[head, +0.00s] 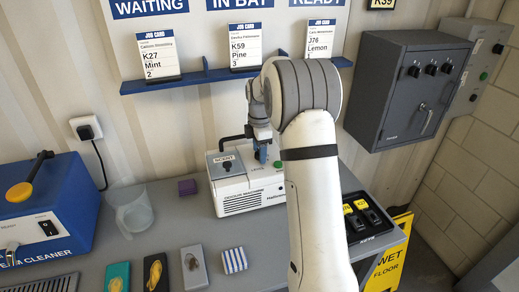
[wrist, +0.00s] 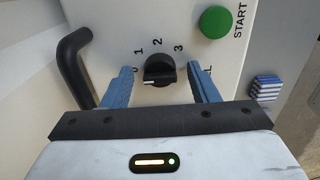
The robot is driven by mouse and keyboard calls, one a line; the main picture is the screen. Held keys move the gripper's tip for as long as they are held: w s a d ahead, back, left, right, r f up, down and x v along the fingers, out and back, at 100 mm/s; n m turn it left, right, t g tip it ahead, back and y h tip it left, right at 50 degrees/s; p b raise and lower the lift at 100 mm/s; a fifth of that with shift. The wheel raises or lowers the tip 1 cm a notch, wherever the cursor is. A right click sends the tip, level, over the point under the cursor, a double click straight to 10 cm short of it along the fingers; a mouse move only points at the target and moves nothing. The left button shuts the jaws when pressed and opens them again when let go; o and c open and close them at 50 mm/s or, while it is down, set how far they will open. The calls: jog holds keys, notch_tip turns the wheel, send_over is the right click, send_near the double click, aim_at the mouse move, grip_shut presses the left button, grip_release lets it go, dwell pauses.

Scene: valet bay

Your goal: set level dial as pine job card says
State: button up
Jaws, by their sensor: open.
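The level dial (wrist: 160,66) is a black knob on a white panel in the wrist view, with marks 0, 1, 2 and 3 around it. Its white line seems to point left, near the 0. My gripper (wrist: 161,74) is open, with one blue finger on each side of the dial and gaps to it. In the head view my gripper (head: 261,152) is over the white odour machine (head: 248,190), and the dial is hidden there. The pine job card (head: 245,47) stands on the blue shelf under IN BAY and reads K59, Pine, 3.
A green START button (wrist: 215,22) is right of the dial, and a black handle (wrist: 74,62) is to its left. The Mint card (head: 158,56) reads 2. A jug (head: 131,211), a blue cleaner (head: 42,215) and a key tray (head: 368,222) share the bench.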

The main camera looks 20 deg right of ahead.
jog(key=shift+c, duration=0.2)
jog(key=c, duration=0.9)
jog(key=shift+c, duration=0.2)
